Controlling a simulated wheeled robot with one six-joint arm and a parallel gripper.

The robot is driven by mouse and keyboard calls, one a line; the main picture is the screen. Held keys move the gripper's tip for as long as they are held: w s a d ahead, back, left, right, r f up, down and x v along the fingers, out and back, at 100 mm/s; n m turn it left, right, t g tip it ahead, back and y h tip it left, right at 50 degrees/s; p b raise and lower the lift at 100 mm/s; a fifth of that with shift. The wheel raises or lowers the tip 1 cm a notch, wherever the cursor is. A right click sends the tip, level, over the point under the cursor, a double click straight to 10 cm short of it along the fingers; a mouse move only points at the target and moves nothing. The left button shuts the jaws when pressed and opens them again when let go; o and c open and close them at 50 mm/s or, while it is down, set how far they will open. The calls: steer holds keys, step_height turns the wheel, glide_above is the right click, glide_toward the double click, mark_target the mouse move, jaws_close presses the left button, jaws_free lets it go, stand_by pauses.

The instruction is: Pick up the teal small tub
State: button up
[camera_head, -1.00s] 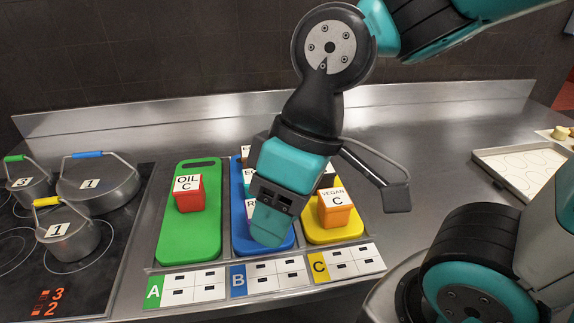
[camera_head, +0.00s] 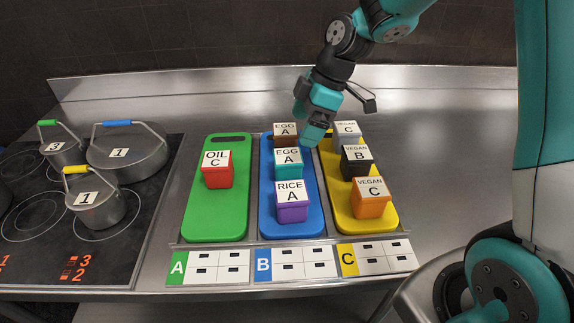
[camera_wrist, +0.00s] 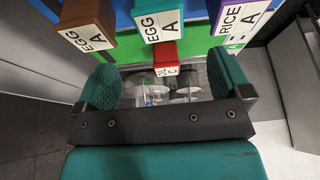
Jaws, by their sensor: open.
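The teal small tub (camera_head: 288,170) stands upright on the blue board (camera_head: 266,216), its white lid label reading EGG A. It is the middle tub of a row, between a brown EGG A tub (camera_head: 285,140) and a purple RICE A tub (camera_head: 292,212). In the wrist view the teal tub (camera_wrist: 158,38) is at the top centre, beyond my jaws. My gripper (camera_head: 313,135) is open and empty, above and to the right of the tub in the head view, apart from it. In the wrist view my two fingers (camera_wrist: 163,85) are spread wide.
A green board (camera_head: 203,222) holds a red OIL C tub (camera_head: 217,175). A yellow board (camera_head: 345,222) holds a grey tub (camera_head: 347,140), a black VEGAN B tub (camera_head: 357,168) and an orange VEGAN C tub (camera_head: 371,204). Pots (camera_head: 130,158) stand on the left hob. The counter at right is clear.

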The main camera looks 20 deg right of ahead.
mark_target(288, 155)
steer(key=p+x, duration=0.2)
steer(key=x, duration=0.9)
steer(key=shift+f+p, duration=0.25)
steer(key=shift+p, duration=0.05)
steer(key=c, duration=1)
steer(key=shift+c, duration=0.6)
steer(key=shift+r, duration=0.1)
